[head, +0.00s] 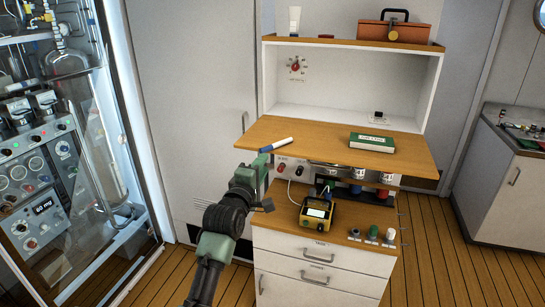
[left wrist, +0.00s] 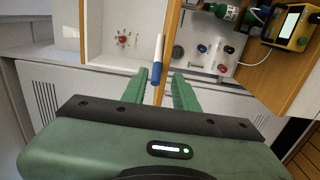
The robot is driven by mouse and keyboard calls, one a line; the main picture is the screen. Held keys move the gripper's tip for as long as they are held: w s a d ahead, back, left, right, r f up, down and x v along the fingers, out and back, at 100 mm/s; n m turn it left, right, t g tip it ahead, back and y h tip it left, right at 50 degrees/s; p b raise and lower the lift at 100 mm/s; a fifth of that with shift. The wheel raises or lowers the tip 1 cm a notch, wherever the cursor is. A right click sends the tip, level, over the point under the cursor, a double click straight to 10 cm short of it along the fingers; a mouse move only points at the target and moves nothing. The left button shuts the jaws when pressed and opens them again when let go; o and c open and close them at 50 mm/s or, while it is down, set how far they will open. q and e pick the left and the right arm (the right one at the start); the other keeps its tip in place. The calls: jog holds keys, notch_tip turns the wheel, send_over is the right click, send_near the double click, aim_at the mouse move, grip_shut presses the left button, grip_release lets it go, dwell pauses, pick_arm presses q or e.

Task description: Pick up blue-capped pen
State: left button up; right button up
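The blue-capped pen (head: 276,144) lies at the left end of the wooden shelf (head: 330,146) in the head view. It is white, with its blue end towards my left gripper (head: 262,164). In the left wrist view the pen (left wrist: 158,62) stands out ahead of my left gripper (left wrist: 161,74), its blue end appearing between the two green fingertips. The fingers are open with nothing held; I cannot tell the exact depth between tips and pen. My right gripper is not in view.
A green book (head: 372,142) lies on the same shelf, to the right. A yellow meter (head: 317,214) and several small caps stand on the lower counter (head: 275,220). A red toolbox (head: 393,31) is on the top shelf. The shelf's middle is clear.

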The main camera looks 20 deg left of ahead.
aim_at(271, 146)
pick_arm(q)
jog(key=w+b, duration=0.1)
jog(key=w, duration=0.2)
jog(key=w+b, duration=0.2)
jog(key=w, duration=0.2)
jog(key=shift+d, duration=0.2)
jog(key=shift+w+r+b, duration=0.1)
jog(key=shift+w+b, duration=0.2)
jog(key=shift+w, duration=0.15)
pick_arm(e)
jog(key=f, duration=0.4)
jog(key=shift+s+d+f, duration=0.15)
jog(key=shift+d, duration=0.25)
pick_arm(q)
grip_shut()
notch_tip(271, 146, up, 3)
jog(key=shift+f+p, duration=0.2)
jog(key=shift+p, duration=0.95)
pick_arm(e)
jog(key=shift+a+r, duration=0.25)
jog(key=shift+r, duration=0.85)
